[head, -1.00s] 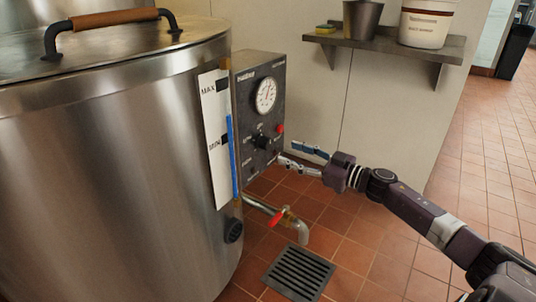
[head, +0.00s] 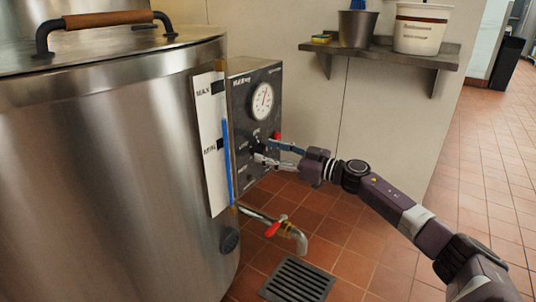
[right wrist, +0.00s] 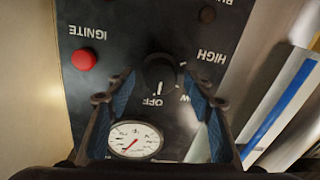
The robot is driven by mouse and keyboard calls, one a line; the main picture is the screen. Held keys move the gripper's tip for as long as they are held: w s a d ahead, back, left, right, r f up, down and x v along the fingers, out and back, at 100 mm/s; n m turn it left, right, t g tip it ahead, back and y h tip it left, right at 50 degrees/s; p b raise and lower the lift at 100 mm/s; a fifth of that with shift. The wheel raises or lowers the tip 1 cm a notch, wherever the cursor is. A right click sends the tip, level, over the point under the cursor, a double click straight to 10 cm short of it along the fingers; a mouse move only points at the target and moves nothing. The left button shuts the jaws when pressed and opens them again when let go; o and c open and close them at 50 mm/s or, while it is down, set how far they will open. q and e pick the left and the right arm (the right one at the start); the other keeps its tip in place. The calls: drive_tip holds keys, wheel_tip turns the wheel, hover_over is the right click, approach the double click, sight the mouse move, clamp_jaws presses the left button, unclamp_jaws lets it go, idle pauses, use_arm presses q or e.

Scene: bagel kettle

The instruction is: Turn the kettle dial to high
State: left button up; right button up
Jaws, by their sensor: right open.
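The kettle (head: 110,160) is a large steel vessel at the left of the head view. A dark control box (head: 240,100) is fixed to its right side. The black dial (right wrist: 160,72) is on this panel in the right wrist view, with upside-down labels OFF, LOW and HIGH around it. Its pale mark appears to face OFF, though it is small. My right gripper (head: 256,150) is at the panel, open, with blue-padded fingers. In the right wrist view the gripper (right wrist: 159,82) has one finger on each side of the dial; contact is unclear. My left gripper is out of view.
A round gauge (head: 262,101) sits above the dial, and a red ignite button (right wrist: 84,59) is beside it. A drain tap (head: 280,226) juts out below, over a floor grate (head: 298,279). A wall shelf (head: 385,54) holds a metal pot and white bucket.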

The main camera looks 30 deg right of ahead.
drive_tip(key=shift+w+a, duration=0.1)
drive_tip(key=shift+w, duration=0.15)
drive_tip(key=c, duration=1.2)
drive_tip(key=shift+o, duration=0.2)
